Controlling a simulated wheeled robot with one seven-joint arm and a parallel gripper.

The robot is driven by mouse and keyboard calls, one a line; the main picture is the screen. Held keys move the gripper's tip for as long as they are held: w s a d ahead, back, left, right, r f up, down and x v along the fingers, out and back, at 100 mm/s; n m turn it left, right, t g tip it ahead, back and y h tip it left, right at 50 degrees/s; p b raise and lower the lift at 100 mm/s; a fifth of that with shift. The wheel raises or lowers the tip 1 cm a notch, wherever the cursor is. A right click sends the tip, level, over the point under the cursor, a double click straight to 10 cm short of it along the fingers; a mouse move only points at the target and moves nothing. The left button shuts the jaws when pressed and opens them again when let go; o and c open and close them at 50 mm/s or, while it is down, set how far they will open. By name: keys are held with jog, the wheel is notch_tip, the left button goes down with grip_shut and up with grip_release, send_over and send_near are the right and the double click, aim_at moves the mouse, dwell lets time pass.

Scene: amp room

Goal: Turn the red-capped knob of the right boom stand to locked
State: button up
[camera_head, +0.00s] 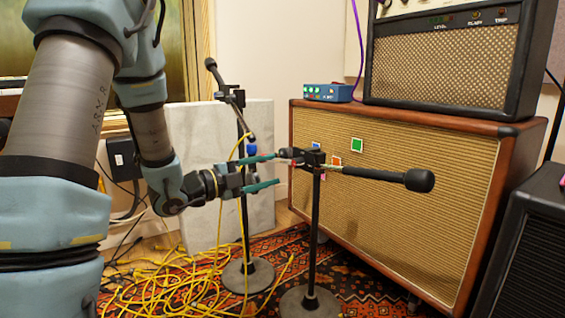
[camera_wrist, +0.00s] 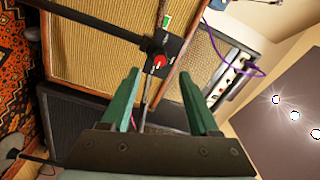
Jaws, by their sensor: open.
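The right boom stand (camera_head: 315,215) stands upright on a round base, with a dark clamp (camera_head: 305,156) at its top and a boom reaching right to a black microphone (camera_head: 419,180). Its red-capped knob (camera_wrist: 158,62) faces the wrist camera on a dark block; it has a pale line across the cap. In the head view the knob is mostly hidden by the clamp and fingers. My gripper (camera_head: 276,171) is open just left of the clamp, with its green fingers pointing at it. In the wrist view the knob appears between the fingertips, with no visible contact.
A left boom stand (camera_head: 243,210) with a blue knob (camera_head: 252,149) stands close behind my gripper. A large speaker cabinet (camera_head: 420,225) is behind the right stand. Yellow cables (camera_head: 180,285) lie on the rug. A black amplifier (camera_head: 530,255) stands at right.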

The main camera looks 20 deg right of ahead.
jog(key=shift+s+a+f+p, duration=0.1)
jog(key=shift+s+a+p, duration=0.1)
jog(key=shift+a, duration=0.8)
jog(key=shift+s+a+p, duration=0.15)
jog(key=shift+s+a, duration=0.05)
jog(key=shift+a, duration=0.8)
jog(key=w+a+n+t+y+p, duration=0.3)
jog(key=w+a+n+y, duration=0.1)
jog(key=a+n+y, duration=0.35)
jog(key=w+a+n+t+y+p, duration=0.35)
jog(key=a+n+y, duration=0.25)
jog(key=a+n, duration=0.2)
jog(key=s+a+r+n+g+y+p, duration=0.1)
jog(key=s+a+n+g+y+p, duration=0.15)
jog(key=s+a+n+g, duration=0.35)
jog(key=s+a+r+n+g+y+p, duration=0.1)
jog(key=s+a+n+g+y+p, duration=0.2)
jog(key=s+n, duration=0.65)
notch_tip(320, 180, up, 37)
jog(key=s+m+h+p, duration=0.1)
jog(key=p, duration=3.6)
jog(key=shift+a+m+t+p, duration=0.35)
jog(key=shift+a+m+p, duration=0.05)
jog(key=shift+r, duration=0.1)
